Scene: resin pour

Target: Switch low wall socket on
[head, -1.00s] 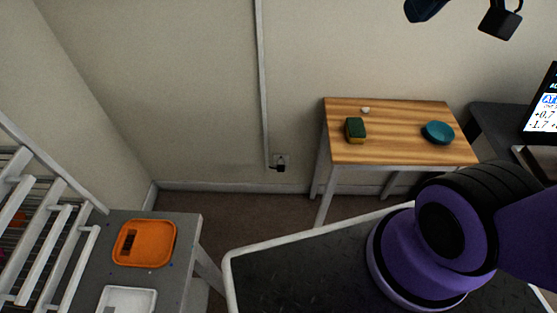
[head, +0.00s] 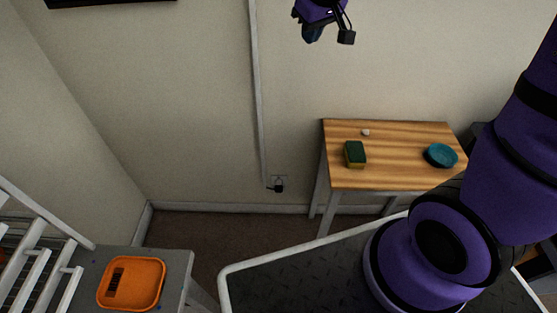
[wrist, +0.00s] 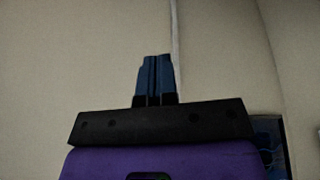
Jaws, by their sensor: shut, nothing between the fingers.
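The low wall socket (head: 281,179) is a small pale plate on the wall just above the skirting, with a black plug (head: 278,187) at its lower part. A white vertical conduit (head: 257,95) runs down the wall to it. The socket's switch is too small to make out. My gripper (head: 305,36) is at the top of the head view, high above the socket and a little to its right. In the wrist view its blue fingers (wrist: 155,80) are together and empty, with bare wall and the conduit (wrist: 175,45) beyond. The socket is not in the wrist view.
A wooden table (head: 400,175) with a sponge (head: 355,154), a teal bowl (head: 440,155) and a small white piece (head: 366,132) stands right of the socket. Carpet (head: 225,232) in front of the socket is clear.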

